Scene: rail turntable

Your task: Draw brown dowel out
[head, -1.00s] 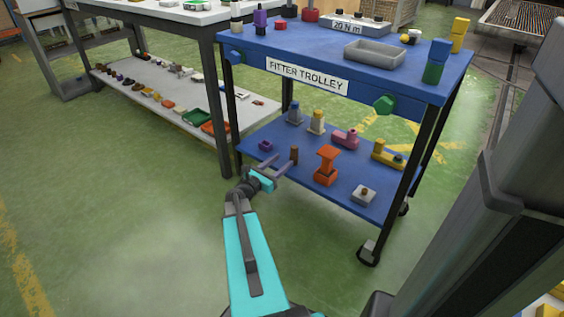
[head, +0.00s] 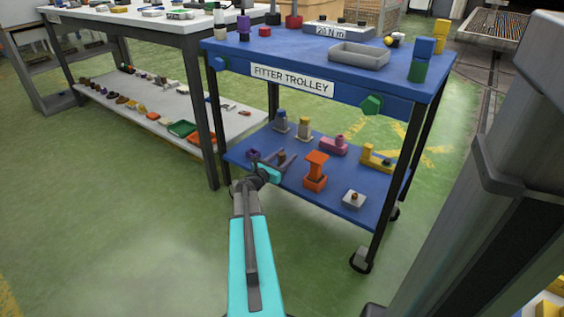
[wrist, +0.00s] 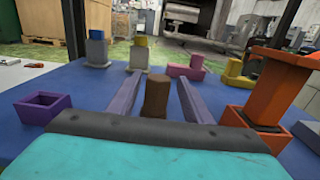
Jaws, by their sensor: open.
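The brown dowel (wrist: 157,95) stands upright on the blue lower shelf (wrist: 85,85) of the trolley. In the wrist view it is between the two purple-grey fingers of my gripper (wrist: 160,98), with a gap on each side. Its foot is hidden behind the gripper's dark palm edge, so I cannot tell what it stands in. In the head view my gripper (head: 278,160) is open, low over the shelf's front left part, and the dowel is mostly lost among the fingers.
An open purple box (wrist: 43,107) is left of the gripper, an orange spool-shaped piece (head: 315,170) right. Behind stand grey blocks with blue (head: 281,122) and yellow (head: 304,128) tops, and pink (head: 334,146) and yellow (head: 376,159) pieces. A grey block (head: 353,200) bears a brown knob. The blue tabletop (head: 300,58) is overhead.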

